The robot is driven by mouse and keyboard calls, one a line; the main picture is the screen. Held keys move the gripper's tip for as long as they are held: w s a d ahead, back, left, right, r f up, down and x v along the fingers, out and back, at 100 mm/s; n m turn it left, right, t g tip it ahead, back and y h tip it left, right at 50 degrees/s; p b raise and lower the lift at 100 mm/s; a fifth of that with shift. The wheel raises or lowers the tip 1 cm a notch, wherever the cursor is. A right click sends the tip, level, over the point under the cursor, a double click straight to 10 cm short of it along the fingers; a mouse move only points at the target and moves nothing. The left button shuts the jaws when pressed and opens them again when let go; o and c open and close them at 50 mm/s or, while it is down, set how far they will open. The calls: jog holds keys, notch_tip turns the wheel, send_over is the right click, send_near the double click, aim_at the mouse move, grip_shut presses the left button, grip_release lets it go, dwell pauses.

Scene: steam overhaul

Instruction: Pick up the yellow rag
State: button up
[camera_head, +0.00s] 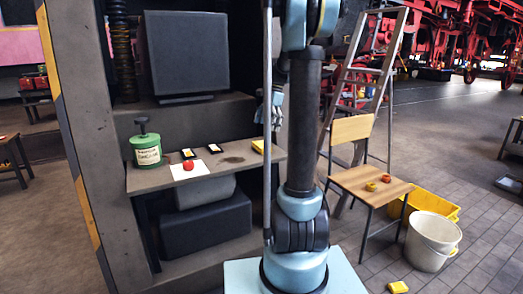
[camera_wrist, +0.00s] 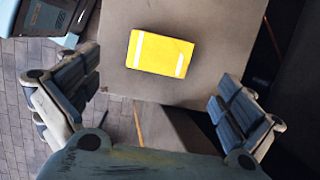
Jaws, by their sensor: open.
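A yellow rag with two white stripes (camera_wrist: 160,53) lies flat on a grey-brown shelf top in the wrist view. In the head view a small yellow piece (camera_head: 258,146), seemingly the same rag, lies at the right end of the shelf, partly hidden by my arm. My gripper (camera_wrist: 155,86) is open and empty, its fingers wide apart on either side and below the rag in the picture. In the head view my gripper (camera_head: 277,105) hangs above the right end of the shelf, partly behind my arm.
The shelf (camera_head: 235,173) also holds a green canister (camera_head: 146,151) and a red item (camera_head: 188,165) on white paper. A dark monitor (camera_head: 187,52) stands behind. A wooden chair (camera_head: 352,129), a white bucket (camera_head: 431,240) and another yellow piece (camera_head: 398,287) on the floor are at right.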

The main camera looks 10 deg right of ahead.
aim_at(262, 144)
jog(key=shift+w+d+x, duration=0.1)
jog(key=shift+d+x, duration=0.05)
jog(key=shift+x, duration=1.9)
jog(key=shift+w+d+x, duration=0.1)
jog(key=shift+x, duration=1.95)
jog(key=shift+f, duration=0.1)
jog(key=c, duration=1.1)
